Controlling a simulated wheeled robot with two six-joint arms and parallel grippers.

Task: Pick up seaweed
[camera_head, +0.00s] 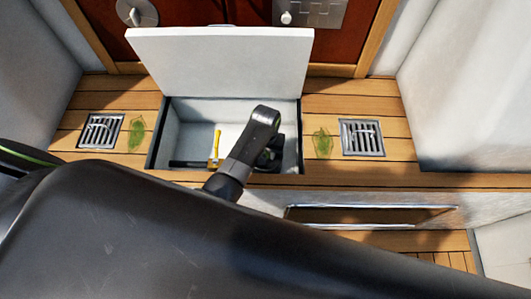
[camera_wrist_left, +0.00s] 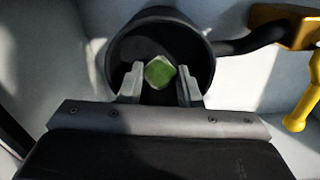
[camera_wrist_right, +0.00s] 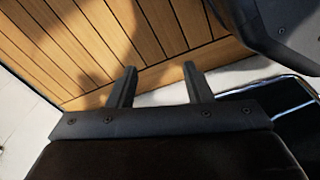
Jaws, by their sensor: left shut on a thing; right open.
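Two flat green seaweed pieces lie on the wooden deck, one left (camera_head: 137,133) and one right (camera_head: 322,142) of the open locker. My left arm reaches into the locker, and the head view hides its fingertips. In the left wrist view my left gripper (camera_wrist_left: 160,82) is shut on a small green piece (camera_wrist_left: 160,70), which looks like seaweed. It is over the mouth of a round black container (camera_wrist_left: 203,45) with a handle. My right gripper (camera_wrist_right: 157,84) is open and empty; behind its fingers are wooden planks and a pale edge.
The locker's white lid (camera_head: 220,65) stands raised behind its opening. A yellow-handled tool (camera_head: 215,146) is inside the locker; it also shows in the left wrist view (camera_wrist_left: 298,108). Metal drain grates sit left (camera_head: 101,130) and right (camera_head: 362,138). A metal rail (camera_head: 370,207) runs along the front.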

